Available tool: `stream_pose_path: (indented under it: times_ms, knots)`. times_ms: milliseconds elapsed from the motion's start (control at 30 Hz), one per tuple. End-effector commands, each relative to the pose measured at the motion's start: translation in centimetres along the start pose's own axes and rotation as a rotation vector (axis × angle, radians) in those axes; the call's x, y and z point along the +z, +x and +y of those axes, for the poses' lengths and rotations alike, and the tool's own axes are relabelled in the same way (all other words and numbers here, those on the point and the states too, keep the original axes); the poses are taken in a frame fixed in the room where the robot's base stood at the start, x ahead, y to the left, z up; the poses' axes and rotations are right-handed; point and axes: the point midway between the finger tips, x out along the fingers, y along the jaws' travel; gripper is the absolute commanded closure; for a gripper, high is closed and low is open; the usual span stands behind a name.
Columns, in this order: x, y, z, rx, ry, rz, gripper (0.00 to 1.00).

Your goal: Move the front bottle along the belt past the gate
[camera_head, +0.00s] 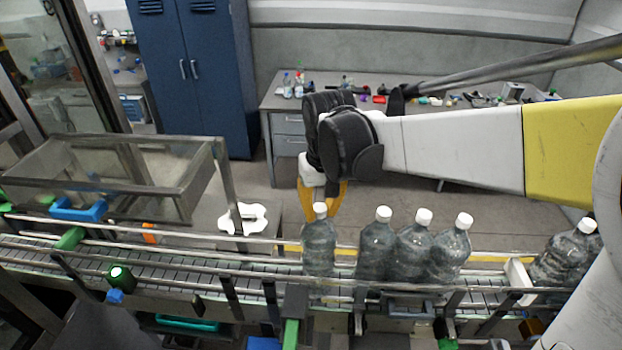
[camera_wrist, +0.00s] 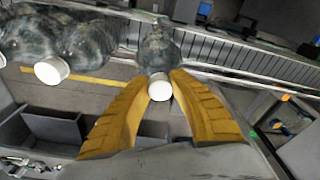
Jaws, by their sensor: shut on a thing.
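The front bottle (camera_head: 319,246), clear with a white cap, stands upright on the belt (camera_head: 215,277), leftmost in the row and apart from the others. My gripper (camera_head: 322,200) reaches it from behind, its yellow fingers around the bottle near its neck. In the wrist view, the cap (camera_wrist: 159,88) and neck of the bottle (camera_wrist: 160,52) sit between the two fingers (camera_wrist: 159,80), shut on it. Three more bottles (camera_head: 412,250) stand close together to its right. I cannot tell for sure which part is the gate; a white plate (camera_head: 520,281) stands across the belt farther right.
Metal guide rails (camera_head: 180,233) run along both sides of the belt. More bottles (camera_head: 567,255) are at the far right, partly hidden by my arm. The belt left of the front bottle is clear of bottles. A clear-walled bin (camera_head: 115,175) stands behind it at left.

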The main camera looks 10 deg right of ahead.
Motion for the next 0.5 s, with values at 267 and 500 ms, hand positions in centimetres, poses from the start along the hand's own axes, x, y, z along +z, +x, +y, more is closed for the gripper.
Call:
stream_pose_path:
  times_ms: [267, 500]
  knots:
    - [-0.8, 0.0, -2.1, -0.001, -0.001, 0.0, 1.0]
    - [-1.5, 0.1, -3.8, -0.001, -0.001, 0.0, 1.0]
